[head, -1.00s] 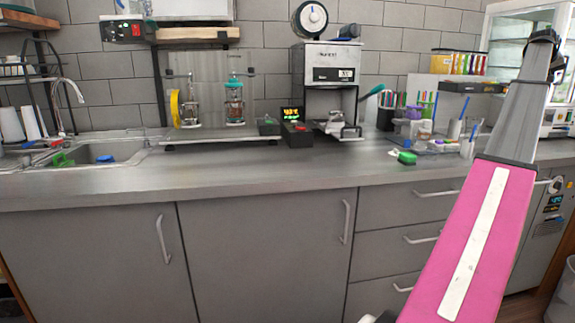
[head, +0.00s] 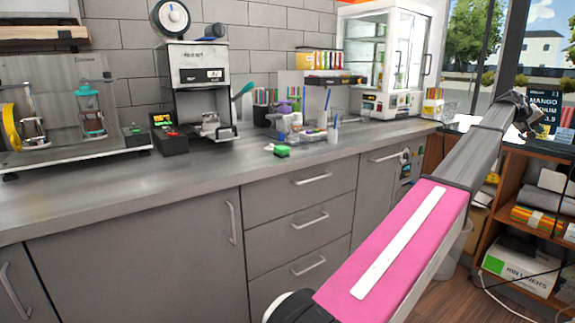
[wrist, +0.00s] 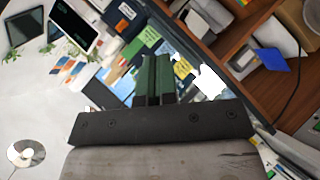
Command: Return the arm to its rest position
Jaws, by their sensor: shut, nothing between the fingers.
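My arm reaches from the bottom of the head view up to the right, its pink and white link nearest and the grey link beyond. My gripper (wrist: 153,78) shows in the wrist view with its two dark green fingers together and nothing between them. In the head view its dark end is small, at the far right by the window, so the fingers cannot be made out there. The cup sealer (head: 197,75) stands on the grey counter (head: 120,190), well to the left of my arm and apart from it.
A glass-fronted cabinet (head: 385,60) stands at the counter's far end. A wooden shelf (head: 530,245) with boxes is at the right. In the wrist view, cards and packets (wrist: 125,75) lie beyond the fingers, and a white surface (wrist: 40,105) is at left.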

